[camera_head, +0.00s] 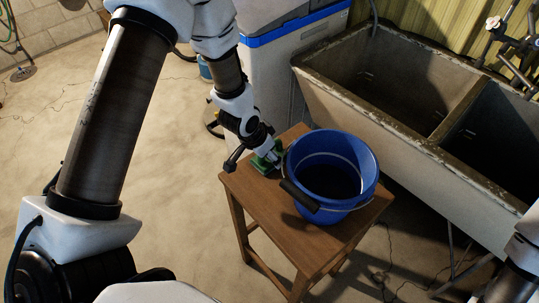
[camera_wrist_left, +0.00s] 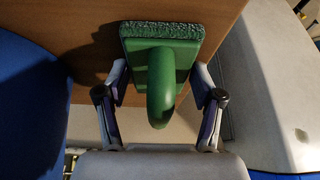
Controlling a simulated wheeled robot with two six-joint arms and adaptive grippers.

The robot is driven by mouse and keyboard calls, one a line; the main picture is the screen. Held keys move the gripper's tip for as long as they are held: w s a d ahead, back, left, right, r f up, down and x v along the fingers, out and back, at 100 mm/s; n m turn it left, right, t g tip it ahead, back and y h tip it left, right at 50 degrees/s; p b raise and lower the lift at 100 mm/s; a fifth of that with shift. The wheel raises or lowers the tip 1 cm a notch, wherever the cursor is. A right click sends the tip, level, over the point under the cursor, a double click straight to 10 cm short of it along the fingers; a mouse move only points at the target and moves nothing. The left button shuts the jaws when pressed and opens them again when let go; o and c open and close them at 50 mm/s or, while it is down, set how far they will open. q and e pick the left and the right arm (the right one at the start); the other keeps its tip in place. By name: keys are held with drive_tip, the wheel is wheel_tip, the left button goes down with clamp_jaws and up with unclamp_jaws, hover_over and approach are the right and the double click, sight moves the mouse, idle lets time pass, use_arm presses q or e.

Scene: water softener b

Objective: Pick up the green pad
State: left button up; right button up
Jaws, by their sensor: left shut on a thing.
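The green pad (camera_head: 262,167) is at the back left edge of the wooden stool, beside the blue bucket (camera_head: 331,166). In the left wrist view the pad (camera_wrist_left: 163,70) shows a curved green handle and a dark, rough edge strip. My left gripper (camera_head: 262,152) reaches down to it from above. In the wrist view the fingers of the gripper (camera_wrist_left: 159,88) stand on both sides of the pad, shut on it. I cannot tell whether the pad is clear of the stool top. My right gripper is not in view; only part of my right arm shows at the right edge.
The small wooden stool (camera_head: 252,205) carries the bucket, whose black-gripped handle hangs toward the front. A white cabinet with a blue-edged top (camera_head: 285,60) stands behind. A concrete double sink (camera_head: 400,120) stands at the right. The floor at the left is open.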

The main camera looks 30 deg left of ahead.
use_arm(q)
drive_tip(key=shift+r+p, duration=0.45)
drive_tip(key=shift+p, duration=0.05)
wheel_tip(320, 180, up, 3)
drive_tip(key=p, duration=0.3)
drive_tip(key=shift+r, duration=0.2)
drive_tip(key=shift+s+d+f+b, duration=0.1)
drive_tip(key=shift+s+f+b, duration=0.35)
drive_tip(key=shift+s, duration=0.35)
drive_tip(key=s, duration=0.6)
drive_tip(key=s+d+r, duration=0.1)
drive_tip(key=s, duration=0.2)
drive_tip(key=s+r+p, duration=0.1)
drive_tip(key=p, duration=0.3)
drive_tip(key=shift+s+r, duration=0.25)
drive_tip(key=shift+r, duration=0.05)
drive_tip(key=s+p, duration=0.1)
drive_tip(key=p, duration=0.1)
drive_tip(key=s+p, duration=0.1)
drive_tip(key=p, duration=0.1)
drive_tip(key=shift+s+d+f, duration=0.2)
drive_tip(key=shift+s, duration=0.2)
drive_tip(key=shift+s+f+p, duration=0.3)
drive_tip(key=shift+s+p, duration=0.2)
drive_tip(key=shift+p, duration=0.15)
